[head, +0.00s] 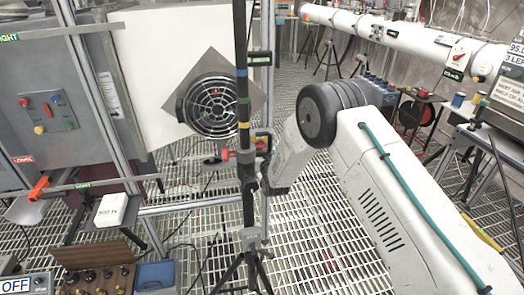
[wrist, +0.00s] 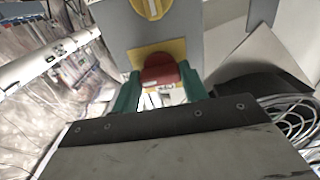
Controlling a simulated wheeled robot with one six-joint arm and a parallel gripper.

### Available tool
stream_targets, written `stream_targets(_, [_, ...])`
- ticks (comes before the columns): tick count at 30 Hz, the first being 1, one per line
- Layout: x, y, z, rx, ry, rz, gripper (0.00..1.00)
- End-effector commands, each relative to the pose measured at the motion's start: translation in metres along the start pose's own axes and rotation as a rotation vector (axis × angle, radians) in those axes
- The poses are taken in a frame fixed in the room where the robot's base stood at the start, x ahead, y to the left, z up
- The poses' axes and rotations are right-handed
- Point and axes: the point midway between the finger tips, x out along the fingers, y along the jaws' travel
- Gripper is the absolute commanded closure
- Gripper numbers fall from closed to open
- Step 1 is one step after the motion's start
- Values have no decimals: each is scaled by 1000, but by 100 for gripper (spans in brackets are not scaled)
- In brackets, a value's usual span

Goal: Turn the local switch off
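In the wrist view a red switch handle (wrist: 160,71) stands out from a yellow plate (wrist: 128,54) on a grey box (wrist: 115,30). A round yellow disc (wrist: 150,8) shows above it, cut by the frame's top edge. My gripper (wrist: 160,82) has its two green fingers on either side of the red handle, close to its edges. I cannot tell whether the fingers touch it. A small pale label with blurred lettering shows below the handle.
The dark pole (head: 244,90) on a tripod stands in front of a round fan (head: 211,106). A grey panel with coloured buttons (head: 47,112) is at left. A long white pipe (head: 400,32) runs at the back right. Open metal grating (head: 320,230) covers the floor.

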Motion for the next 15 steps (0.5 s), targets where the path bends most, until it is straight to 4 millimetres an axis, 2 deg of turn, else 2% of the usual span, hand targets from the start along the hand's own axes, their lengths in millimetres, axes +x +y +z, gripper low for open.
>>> stream_targets(8, [0,0,0,-20,0,0,79])
stream_targets(15, [0,0,0,-132,1,0,79])
